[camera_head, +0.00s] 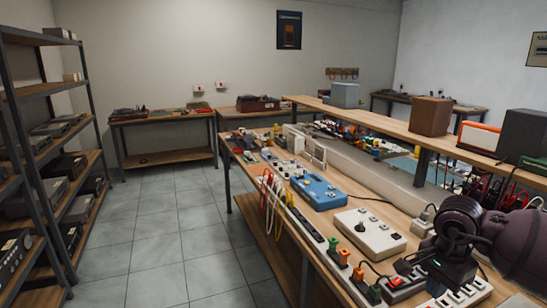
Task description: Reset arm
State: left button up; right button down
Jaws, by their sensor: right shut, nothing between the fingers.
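My right arm comes in from the right edge, dark and purple-grey. Its gripper (446,266) is over the near right end of the long wooden workbench (328,228). The gripper is shut with nothing in it, and its fingertips are hard to make out against the dark arm. My left gripper is not in view. A white box with sockets (370,232) and a blue box (319,192) lie on the bench to the left of my right gripper.
Power strips (306,225) and plugs crowd the bench's front edge. A raised shelf (390,126) carries speaker-like boxes (430,116). A metal rack (45,150) with hi-fi units stands at left. The tiled floor (170,235) between rack and bench is clear.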

jog(key=s+a+f+m+y, duration=0.1)
jog(key=s+a+m+y, duration=0.15)
jog(key=a+y, duration=0.5)
jog(key=s+a+f+m+y, duration=0.1)
jog(key=s+a+y, duration=0.25)
jog(key=a, duration=0.75)
jog(key=a+r+m+t+y, duration=0.3)
jog(key=r+m+t+y, duration=0.5)
jog(key=m, duration=0.5)
jog(key=d+f+m+t+h, duration=0.45)
jog(key=d+m+h, duration=0.4)
jog(key=m, duration=0.65)
jog(key=d+f+m+t+h, duration=0.3)
jog(key=d+m+t+h, duration=0.25)
jog(key=m+h, duration=0.7)
jog(key=s+d+f+m+g+y, duration=0.1)
jog(key=s+f+m+g, duration=0.65)
jog(key=s, duration=0.35)
jog(key=s+d+f+m+g+y, duration=0.1)
jog(key=s+f+m+g, duration=0.65)
jog(key=s, duration=0.35)
jog(key=w+f+n+t, duration=0.1)
jog(key=w+f+t, duration=0.6)
jog(key=f, duration=0.3)
jog(key=shift+w+d+n+t, duration=0.2)
jog(key=shift+n+t, duration=0.1)
jog(key=shift+t, duration=0.2)
